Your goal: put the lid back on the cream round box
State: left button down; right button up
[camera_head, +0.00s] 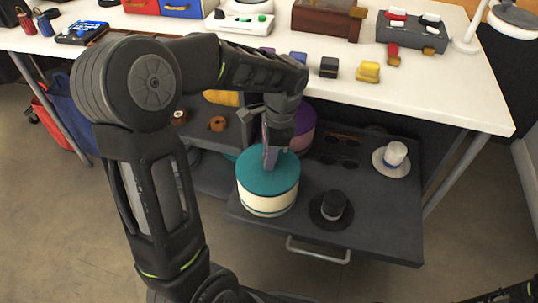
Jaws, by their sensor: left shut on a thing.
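The cream round box (266,203) stands near the front left of a pulled-out dark drawer. It has a cream side and a teal band low down. A teal lid (283,181) lies over its top and looks level; I cannot tell whether it is fully seated. My left gripper (271,160) points down at the lid's top, shut on it; its fingers hide the part they grip. My right gripper is not in view.
The drawer (378,225) also holds a black hat (332,208), a white hat (394,155), dark glasses (335,152) and a purple round box (302,130) behind the gripper. The white tabletop (440,90) overhangs behind, with a yellow item (368,72) near its edge.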

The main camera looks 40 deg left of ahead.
pick_arm(q)
jog(key=shift+f+p, duration=0.15)
jog(key=shift+p, duration=0.4)
dwell(1.3)
dwell(0.3)
jog(key=c, duration=1.1)
grip_release()
jog(key=shift+c, duration=0.2)
jog(key=shift+o, duration=0.4)
jog(key=o, duration=0.4)
